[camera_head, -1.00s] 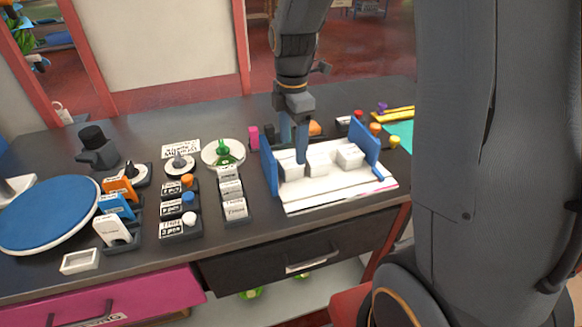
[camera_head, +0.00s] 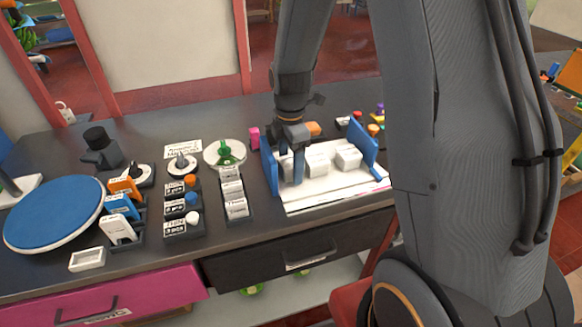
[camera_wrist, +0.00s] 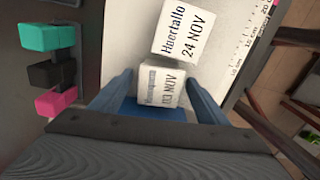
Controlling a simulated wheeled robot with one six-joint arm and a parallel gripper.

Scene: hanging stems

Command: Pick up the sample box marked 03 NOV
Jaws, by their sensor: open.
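The sample box marked 03 NOV (camera_wrist: 160,88) is white with dark print and shows in the wrist view. My gripper (camera_wrist: 158,78) is open, with one blue finger on either side of this box. I cannot tell whether the fingers touch it. In the head view my gripper (camera_head: 298,172) is down at the left end of the row of white boxes, by the left blue end plate (camera_head: 269,165), and partly hides the box there. A second white box marked 24 NOV (camera_wrist: 183,32) stands just beyond the 03 NOV box in the wrist view.
Another white box (camera_head: 348,156) is farther right, near the right blue end plate (camera_head: 364,146). Pink, black and teal pieces (camera_wrist: 55,70) stand left in the wrist view. Labelled holders (camera_head: 183,207) and a blue round plate (camera_head: 53,213) are left on the dark counter.

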